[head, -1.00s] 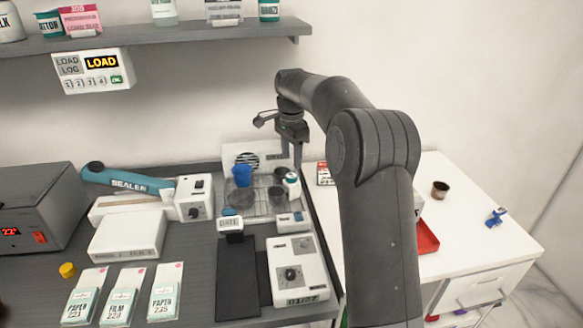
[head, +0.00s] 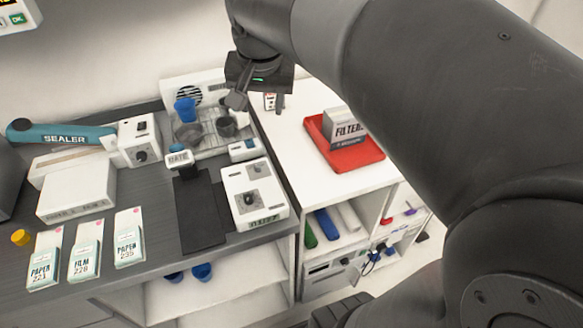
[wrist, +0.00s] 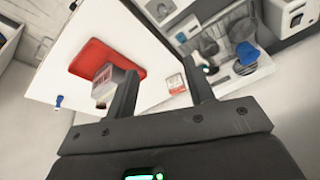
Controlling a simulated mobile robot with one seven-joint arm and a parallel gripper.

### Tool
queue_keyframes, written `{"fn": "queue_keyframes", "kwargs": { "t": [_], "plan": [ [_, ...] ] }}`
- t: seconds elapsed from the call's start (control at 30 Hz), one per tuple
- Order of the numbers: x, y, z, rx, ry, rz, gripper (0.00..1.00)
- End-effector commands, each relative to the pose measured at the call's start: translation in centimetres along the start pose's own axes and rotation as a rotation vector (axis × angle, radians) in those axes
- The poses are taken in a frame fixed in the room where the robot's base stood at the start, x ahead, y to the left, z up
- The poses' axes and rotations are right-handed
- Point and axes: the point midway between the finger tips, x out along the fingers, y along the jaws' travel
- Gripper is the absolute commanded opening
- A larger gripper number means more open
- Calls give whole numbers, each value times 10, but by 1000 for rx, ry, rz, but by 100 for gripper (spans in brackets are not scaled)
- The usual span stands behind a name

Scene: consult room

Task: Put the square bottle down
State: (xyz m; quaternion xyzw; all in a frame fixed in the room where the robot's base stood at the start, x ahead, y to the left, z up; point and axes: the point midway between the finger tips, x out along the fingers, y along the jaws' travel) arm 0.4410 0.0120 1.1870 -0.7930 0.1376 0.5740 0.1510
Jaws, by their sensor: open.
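A small white bottle (head: 241,117) stands at the right end of the wire rack (head: 212,140), mostly hidden behind my gripper in the head view. I take it for the square bottle, but its shape is hard to tell. In the wrist view a white and teal part of it (wrist: 206,69) shows just beside the right finger. My gripper (head: 259,101) is above the seam between the grey bench and the white table. It is open, and nothing shows held between its fingers (wrist: 160,74).
A blue cup (head: 185,110) and dark cups stand on the rack. A white device (head: 255,195) and a date stamp (head: 180,160) are in front. On the white table are a red tray (head: 340,158) with a filter box (head: 346,124) and a small red-and-white box (head: 270,101).

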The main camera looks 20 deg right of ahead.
Motion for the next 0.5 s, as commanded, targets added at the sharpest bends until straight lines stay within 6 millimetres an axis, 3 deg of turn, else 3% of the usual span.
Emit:
{"fn": "queue_keyframes", "kwargs": {
  "t": [0.13,0.3,0.5],
  "plan": [
    [-6,26,48,-124,55,-28,49],
    [0,52,98,-262,111,-57,49],
    [12,71,136,-371,159,-76,49]
  ]
}}
